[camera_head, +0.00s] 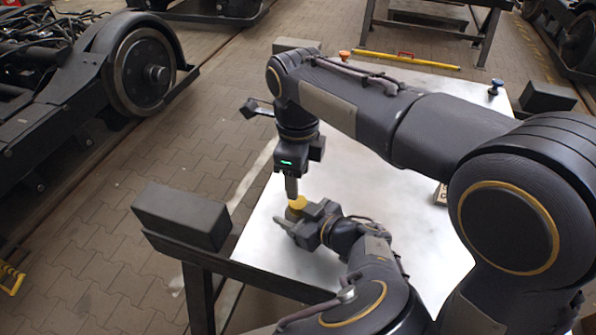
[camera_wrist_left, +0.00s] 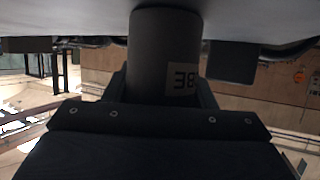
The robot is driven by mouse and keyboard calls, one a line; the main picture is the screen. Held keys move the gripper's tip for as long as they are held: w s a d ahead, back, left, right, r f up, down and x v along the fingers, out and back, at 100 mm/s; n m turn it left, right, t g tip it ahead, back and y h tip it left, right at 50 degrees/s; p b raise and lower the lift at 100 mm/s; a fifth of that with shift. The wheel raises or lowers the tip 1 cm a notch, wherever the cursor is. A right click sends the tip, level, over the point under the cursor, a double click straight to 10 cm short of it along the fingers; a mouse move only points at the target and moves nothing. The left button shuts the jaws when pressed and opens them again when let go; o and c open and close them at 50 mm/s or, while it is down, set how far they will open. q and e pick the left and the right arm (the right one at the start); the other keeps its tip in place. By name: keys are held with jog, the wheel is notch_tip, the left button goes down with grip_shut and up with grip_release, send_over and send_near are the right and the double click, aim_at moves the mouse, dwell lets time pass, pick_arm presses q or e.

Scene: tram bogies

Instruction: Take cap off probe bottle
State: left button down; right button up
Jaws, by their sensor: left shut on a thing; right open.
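The yellow cap (camera_head: 297,203) shows in the head view, low over the table and between my two grippers. My left gripper (camera_head: 299,218) is shut on the bottle from the right, just below the cap. My right gripper (camera_head: 292,190) points down from above with its fingers open at the cap; I cannot tell whether they touch it.
The pale table top (camera_head: 270,252) is clear around the grippers. A dark block (camera_head: 181,215) stands at the near left corner; a wheeled bogie (camera_head: 143,72) is beyond.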

aim_at(298, 202)
jog(key=m, duration=0.4)
jog(key=shift+r, duration=0.1)
jog(key=shift+m, duration=0.3)
jog(key=shift+f, duration=4)
jog(key=c, duration=1)
jog(key=n, duration=0.3)
